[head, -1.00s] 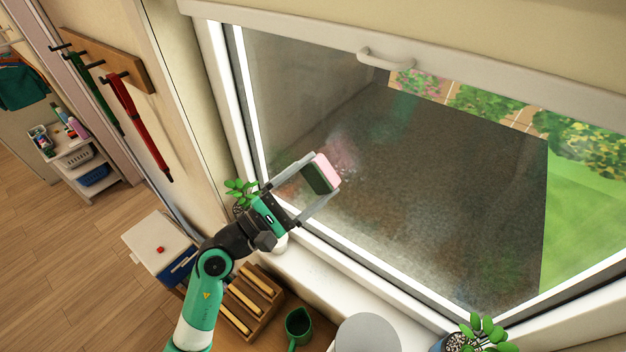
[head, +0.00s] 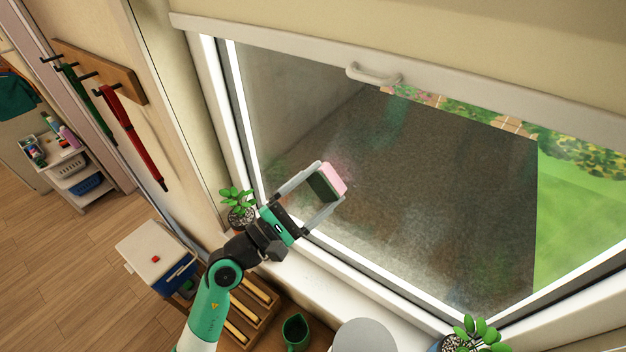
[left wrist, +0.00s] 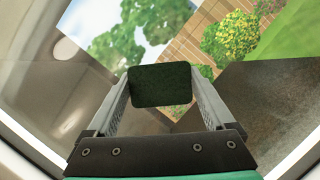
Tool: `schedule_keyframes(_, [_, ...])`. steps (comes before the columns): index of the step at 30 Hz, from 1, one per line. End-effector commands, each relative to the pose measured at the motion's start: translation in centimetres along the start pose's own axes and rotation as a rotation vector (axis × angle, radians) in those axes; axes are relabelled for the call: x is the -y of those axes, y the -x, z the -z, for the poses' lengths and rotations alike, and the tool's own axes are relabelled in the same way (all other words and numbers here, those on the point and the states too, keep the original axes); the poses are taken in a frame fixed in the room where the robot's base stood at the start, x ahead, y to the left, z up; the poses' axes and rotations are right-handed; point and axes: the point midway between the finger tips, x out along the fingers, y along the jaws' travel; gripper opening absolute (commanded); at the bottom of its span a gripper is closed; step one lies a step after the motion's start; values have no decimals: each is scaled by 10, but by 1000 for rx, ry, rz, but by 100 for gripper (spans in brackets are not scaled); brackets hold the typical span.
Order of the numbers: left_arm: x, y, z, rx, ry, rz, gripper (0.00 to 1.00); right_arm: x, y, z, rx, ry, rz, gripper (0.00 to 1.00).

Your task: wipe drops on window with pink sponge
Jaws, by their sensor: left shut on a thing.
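My left gripper (head: 328,183) is shut on the pink sponge (head: 334,177), with a finger on each side. The sponge has a pink face toward the window and a dark green back. In the left wrist view the green back (left wrist: 160,85) sits between the fingers (left wrist: 162,100). The window (head: 430,180) is a large pane in a white frame. The sponge is at its lower left part; I cannot tell whether it touches the glass. A faint pinkish, hazy patch shows on the pane beside the sponge; separate drops are hard to make out. My right gripper is not in view.
A potted plant (head: 238,203) stands close to my left arm, and another (head: 474,333) at the lower right. A green mug (head: 295,330), a round grey lid (head: 364,338) and a wooden rack (head: 246,315) are below the white sill. The window handle (head: 373,76) juts out above.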

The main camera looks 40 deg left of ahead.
Motion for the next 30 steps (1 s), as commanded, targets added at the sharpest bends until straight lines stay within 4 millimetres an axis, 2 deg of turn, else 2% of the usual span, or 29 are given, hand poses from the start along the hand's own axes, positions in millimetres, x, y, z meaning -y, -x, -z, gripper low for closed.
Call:
schedule_keyframes(3, [7,-4,-10,0,2,3,43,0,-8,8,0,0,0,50])
schedule_keyframes(13, [15,-6,-16,-1,0,1,43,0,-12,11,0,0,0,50])
schedule_keyframes(21, [33,-17,-34,1,1,4,43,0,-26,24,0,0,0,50])
schedule_keyframes(30, [41,-18,-39,0,1,4,43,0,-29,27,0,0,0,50])
